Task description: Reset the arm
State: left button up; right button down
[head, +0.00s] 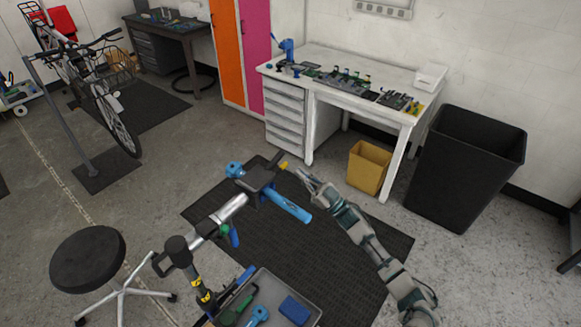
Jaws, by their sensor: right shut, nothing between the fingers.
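My right arm (365,240) comes in from the lower right in the head view. My right gripper (305,177) is shut and empty at its end, pointing up and left. It is just right of the clamp head (258,180) of a bike repair stand, which has a blue handle (287,204). Whether gripper and stand touch cannot be told. My left gripper is not in view.
A tool tray (318,312) with a blue block (295,309) is at the bottom. A round black stool (88,258) stands at lower left. A white workbench (330,62), yellow bin (368,167) and black bin (466,165) stand behind. A bike (105,100) stands at upper left.

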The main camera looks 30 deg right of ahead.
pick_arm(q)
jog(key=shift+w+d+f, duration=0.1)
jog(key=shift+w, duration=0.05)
pick_arm(e)
jog(key=shift+v, duration=0.95)
jog(key=shift+r, duration=0.15)
